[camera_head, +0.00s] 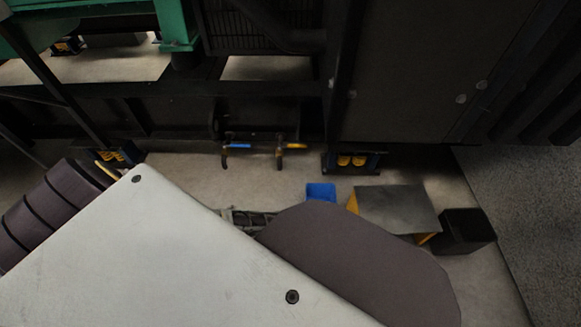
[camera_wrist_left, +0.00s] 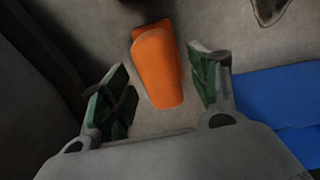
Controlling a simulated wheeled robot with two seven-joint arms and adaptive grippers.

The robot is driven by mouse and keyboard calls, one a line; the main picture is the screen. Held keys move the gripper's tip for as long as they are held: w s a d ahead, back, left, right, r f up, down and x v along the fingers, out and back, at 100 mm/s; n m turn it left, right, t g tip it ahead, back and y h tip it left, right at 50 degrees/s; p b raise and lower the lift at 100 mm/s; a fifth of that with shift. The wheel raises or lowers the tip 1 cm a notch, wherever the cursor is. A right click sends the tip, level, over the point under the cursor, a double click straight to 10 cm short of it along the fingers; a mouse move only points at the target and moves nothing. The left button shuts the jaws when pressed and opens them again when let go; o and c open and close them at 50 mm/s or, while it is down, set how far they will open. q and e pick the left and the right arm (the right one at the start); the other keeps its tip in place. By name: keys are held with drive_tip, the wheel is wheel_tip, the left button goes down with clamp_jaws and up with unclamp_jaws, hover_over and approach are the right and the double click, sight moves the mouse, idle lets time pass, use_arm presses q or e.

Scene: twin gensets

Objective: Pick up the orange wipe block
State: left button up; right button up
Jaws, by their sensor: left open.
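The orange wipe block (camera_wrist_left: 157,68) lies on the grey floor in the left wrist view. Its long side runs roughly up and down the picture, tilted slightly. My left gripper (camera_wrist_left: 161,85) is open, with one green-padded finger on each side of the block. The fingers look apart from the block; the height between them and the block cannot be told. In the head view the block does not show, and my pale and dark arm parts cover much of the foreground. My right gripper is not in either view.
A blue object (camera_wrist_left: 270,105) lies right of the right finger; a blue item (camera_head: 320,192) also shows in the head view. A grey-topped stand (camera_head: 397,209) and a black box (camera_head: 464,231) stand at right. Dark genset framing (camera_head: 160,112) spans the back, with two valve handles (camera_head: 279,150).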

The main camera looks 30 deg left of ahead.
use_arm(q)
drive_tip(key=shift+f, duration=0.5)
drive_tip(key=shift+c, duration=0.5)
drive_tip(key=c, duration=1.2)
clamp_jaws()
drive_tip(key=shift+r, duration=0.2)
